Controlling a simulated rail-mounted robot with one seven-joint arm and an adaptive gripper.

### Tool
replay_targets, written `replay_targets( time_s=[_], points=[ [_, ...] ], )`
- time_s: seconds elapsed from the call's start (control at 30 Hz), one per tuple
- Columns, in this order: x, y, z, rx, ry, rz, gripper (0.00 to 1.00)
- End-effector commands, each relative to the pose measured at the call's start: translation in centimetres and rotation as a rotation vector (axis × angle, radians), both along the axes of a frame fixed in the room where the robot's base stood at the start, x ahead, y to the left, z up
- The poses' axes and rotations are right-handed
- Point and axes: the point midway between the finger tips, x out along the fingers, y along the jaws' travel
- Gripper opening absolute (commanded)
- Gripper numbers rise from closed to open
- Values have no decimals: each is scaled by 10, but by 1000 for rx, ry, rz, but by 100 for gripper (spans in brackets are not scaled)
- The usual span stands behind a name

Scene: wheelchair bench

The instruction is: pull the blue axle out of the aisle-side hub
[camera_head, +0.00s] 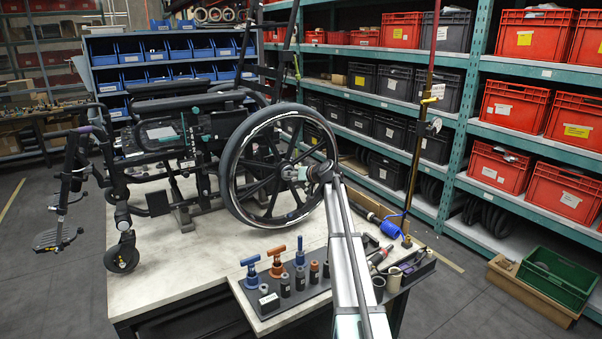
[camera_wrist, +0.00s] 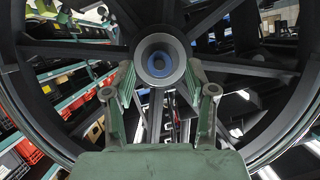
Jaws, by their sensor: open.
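The wheelchair (camera_head: 170,135) stands on the bench, and its large spoked wheel (camera_head: 231,165) faces me. In the wrist view the hub (camera_wrist: 145,45) is a grey ring near the centre, with the round blue end of the axle (camera_wrist: 158,64) inside it. My gripper (camera_wrist: 159,75) is open, with one finger on each side below the hub's centre line. I cannot tell whether the fingers touch the hub. In the head view my gripper (camera_head: 296,173) is at the wheel's centre, where it and my arm hide the hub and axle.
A dark tray (camera_head: 325,287) on the bench's front holds blue and orange T-handled tools (camera_head: 276,262) and small cylinders. Wheel spokes (camera_wrist: 245,67) surround my gripper. Shelves with red and black crates line the right.

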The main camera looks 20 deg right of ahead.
Motion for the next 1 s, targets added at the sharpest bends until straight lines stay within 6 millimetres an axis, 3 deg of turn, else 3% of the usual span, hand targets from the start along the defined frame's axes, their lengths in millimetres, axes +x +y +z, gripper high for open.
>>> replay_targets(
  time_s=[0.13,0.47,0.5,0.63,0.67,0.77,0.8,0.87,1.0],
  points=[
    [10,2,-3,0,1,0,56],
    [12,3,-6,0,0,0,56],
    [12,3,-5,0,0,0,53],
    [12,3,-5,0,0,0,7],
    [12,3,-5,0,0,0,0],
    [12,3,-5,0,0,0,0],
    [12,3,-5,0,0,0,16],
    [12,3,-5,0,0,0,0],
    [12,3,-5,0,0,0,0]
  ],
)
